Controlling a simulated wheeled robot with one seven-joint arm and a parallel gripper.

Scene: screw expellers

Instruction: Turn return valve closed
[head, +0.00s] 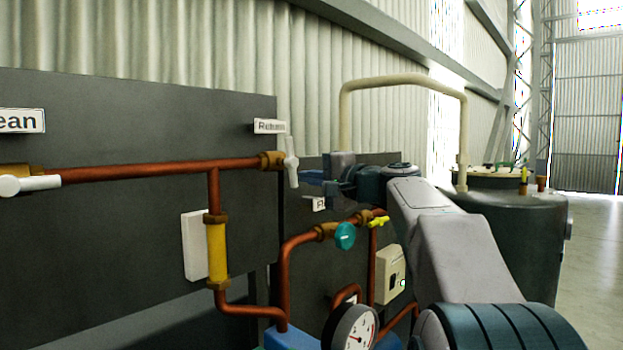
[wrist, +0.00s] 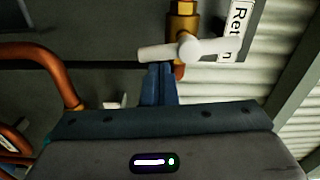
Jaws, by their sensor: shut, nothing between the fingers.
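The return valve has a white lever handle (head: 291,162) on a brass body (head: 271,160) at the right end of the upper copper pipe. The handle stands near upright in the head view, crosswise to the pipe. In the wrist view the handle (wrist: 212,46) lies near level across the brass body (wrist: 182,22). My gripper (head: 304,180) has blue fingers pressed together and empty, just right of the handle's lower part. In the wrist view the fingertips (wrist: 159,66) sit right beside the handle's left half; I cannot tell whether they touch it.
A "Return" label (head: 270,126) is above the valve. Another white lever (head: 30,184) is at far left. Below are a yellow sight tube (head: 217,250), a teal knob (head: 345,236), a small yellow valve (head: 378,222) and a gauge (head: 353,328). A dark tank (head: 520,225) stands at right.

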